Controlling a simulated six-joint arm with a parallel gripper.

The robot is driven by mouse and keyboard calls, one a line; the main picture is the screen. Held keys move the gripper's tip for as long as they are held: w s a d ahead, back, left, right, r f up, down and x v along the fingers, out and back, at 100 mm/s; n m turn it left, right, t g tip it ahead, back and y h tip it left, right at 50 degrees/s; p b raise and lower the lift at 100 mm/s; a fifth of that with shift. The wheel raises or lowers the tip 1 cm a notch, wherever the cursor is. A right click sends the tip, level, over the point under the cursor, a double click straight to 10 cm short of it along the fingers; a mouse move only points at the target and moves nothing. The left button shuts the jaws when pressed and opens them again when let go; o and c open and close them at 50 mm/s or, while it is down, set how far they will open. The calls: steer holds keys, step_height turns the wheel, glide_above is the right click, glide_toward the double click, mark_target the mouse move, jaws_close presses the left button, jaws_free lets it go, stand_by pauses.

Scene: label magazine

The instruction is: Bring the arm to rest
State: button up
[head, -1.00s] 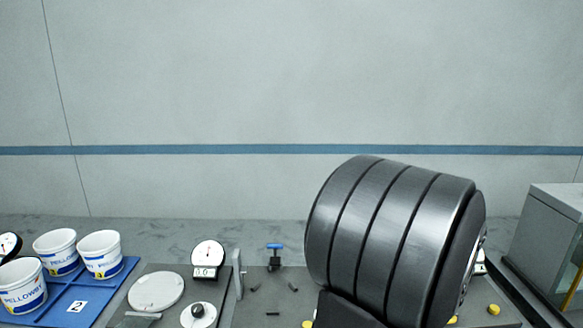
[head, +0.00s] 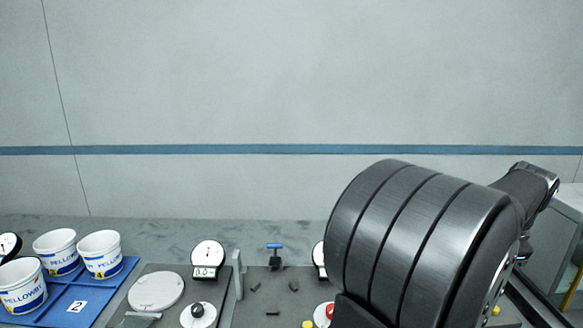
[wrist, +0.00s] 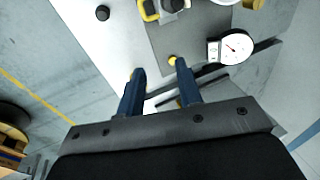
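My gripper (wrist: 159,71) shows in the wrist view as two blue fingers standing apart with nothing between them. It is over a grey plate (wrist: 190,38) and pale floor or table surface, clear of the things below. In the head view my own dark arm links fill the lower right. My fingers cannot be made out there.
A dial gauge (wrist: 231,48) lies right of the fingers in the wrist view. In the head view, white tubs (head: 100,254) stand on a blue tray (head: 117,283) at left. A dial scale (head: 207,256), blue-handled tool (head: 275,249) and red button (head: 328,311) stand nearer the middle.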

steer(key=s+d+h, duration=0.1)
steer(key=d, duration=0.6)
steer(key=shift+d+r+t, duration=0.25)
steer(key=shift+r+t, duration=0.15)
